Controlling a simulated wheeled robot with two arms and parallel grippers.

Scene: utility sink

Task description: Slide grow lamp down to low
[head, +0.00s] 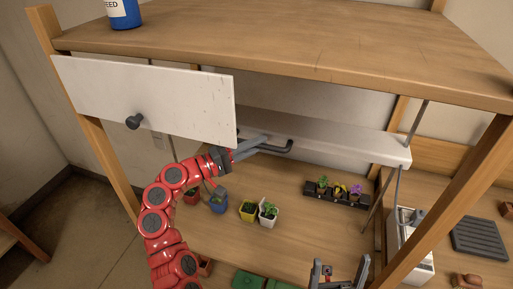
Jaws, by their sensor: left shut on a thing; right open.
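The grow lamp (340,136) is a long white bar hung under the wooden top, above the planting surface. Slanted grey rods (417,125) show at its right end. A dark grey handle (284,148) sticks out from its front edge. My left gripper (262,144) is shut on this handle near its left part. The lamp's left end is hidden behind a white panel. My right gripper (340,272) is open and empty at the bottom edge, low in front of the bench and apart from the lamp.
The white panel (180,98) with a dark knob (133,121) hangs at upper left, close above my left arm. Below the lamp stand several small potted plants (268,212) and a black seedling tray (338,192). A wooden post (450,207) rises at right beside a metal container (411,240).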

